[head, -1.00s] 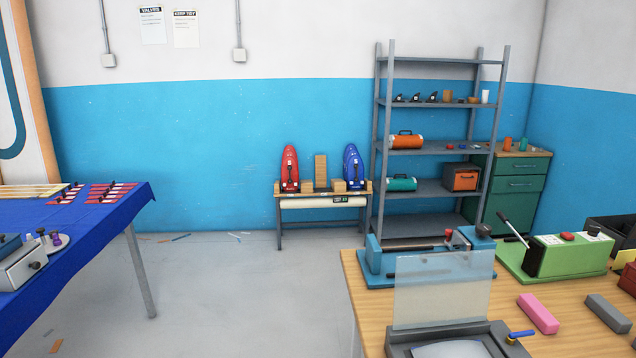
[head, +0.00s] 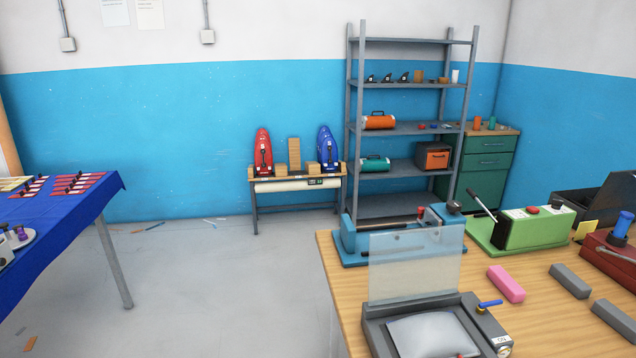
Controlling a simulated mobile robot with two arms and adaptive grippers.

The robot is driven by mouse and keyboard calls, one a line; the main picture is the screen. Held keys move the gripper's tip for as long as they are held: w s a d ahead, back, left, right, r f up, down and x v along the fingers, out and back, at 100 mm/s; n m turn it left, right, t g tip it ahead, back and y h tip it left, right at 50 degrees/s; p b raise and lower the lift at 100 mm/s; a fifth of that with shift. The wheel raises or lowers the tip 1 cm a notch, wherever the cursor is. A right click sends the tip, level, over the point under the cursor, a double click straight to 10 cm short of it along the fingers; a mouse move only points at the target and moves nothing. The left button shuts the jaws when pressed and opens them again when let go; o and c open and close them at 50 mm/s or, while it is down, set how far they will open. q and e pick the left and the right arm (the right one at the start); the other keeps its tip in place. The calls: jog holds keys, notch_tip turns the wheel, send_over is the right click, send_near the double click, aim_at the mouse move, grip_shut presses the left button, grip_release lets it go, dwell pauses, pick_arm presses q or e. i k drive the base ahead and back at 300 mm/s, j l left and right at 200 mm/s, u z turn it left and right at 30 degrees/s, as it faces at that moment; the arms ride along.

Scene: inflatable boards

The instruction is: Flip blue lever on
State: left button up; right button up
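A small blue lever (head: 489,304) sits on a brass-coloured fitting at the right back corner of a grey machine (head: 376,324). The machine stands on the front of the wooden table and has a clear raised panel (head: 415,265) and a pale pad (head: 432,335) on top. The lever points to the right and slightly up in the picture. A round gauge shows at the machine's front right corner, partly cut by the frame. Neither of my grippers is in view.
The wooden table (head: 535,325) also holds a blue machine (head: 348,240), a green machine (head: 540,230), a red device (head: 610,255), a pink block (head: 506,284) and grey blocks. A blue-covered table (head: 60,230) stands left. The floor (head: 210,290) between the tables is mostly clear.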

aim_at(480, 308)
jog(key=z, duration=1.2)
jog(key=i+j+z, duration=0.15)
jog(key=z, duration=0.25)
jog(key=i+j+z, duration=0.1)
jog(key=j+z, duration=0.55)
jog(key=z, duration=0.2)
jog(key=j+z, duration=0.65)
jog(key=z, duration=0.2)
jog(key=k+j+z, duration=0.15)
jog(key=j, duration=0.25)
jog(key=j+z, duration=0.15)
jog(key=j, duration=0.25)
jog(key=k+j+z, duration=0.1)
jog(key=j, duration=0.25)
jog(key=k+j+z, duration=0.15)
jog(key=j, duration=0.25)
jog(key=k+j, duration=0.15)
jog(key=j, duration=0.2)
jog(key=k+j, duration=0.2)
jog(key=j, duration=0.15)
jog(key=k+j, duration=0.15)
jog(key=j, duration=0.25)
jog(key=k+j, duration=0.2)
jog(key=j, duration=0.15)
